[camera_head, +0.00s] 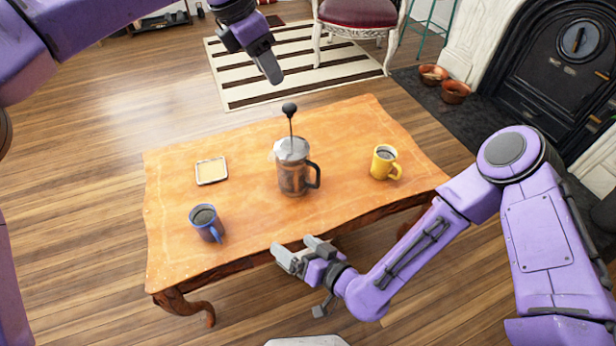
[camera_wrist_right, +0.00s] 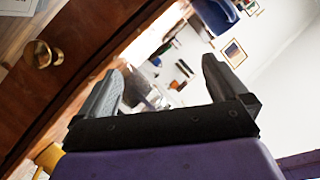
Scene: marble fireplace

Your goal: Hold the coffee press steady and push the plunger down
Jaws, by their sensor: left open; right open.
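The coffee press (camera_head: 293,172) stands upright near the middle of the wooden table (camera_head: 240,230). It has a glass body, a silver lid and a dark handle on its right side. Its plunger (camera_head: 290,112) is raised, with a black knob on a tall rod. My left gripper (camera_head: 272,72) is in the air above and behind the press, apart from the knob. It is open. My right gripper (camera_head: 297,256) is at the table's front edge, in front of the press and apart from it. It is open and empty; its two fingers also show in the right wrist view (camera_wrist_right: 165,85).
A blue mug (camera_head: 206,224) stands at the front left of the table and a yellow mug (camera_head: 384,162) at the right. A small square dish (camera_head: 211,171) lies at the left. A chair (camera_head: 357,14) and striped rug (camera_head: 240,88) are behind the table.

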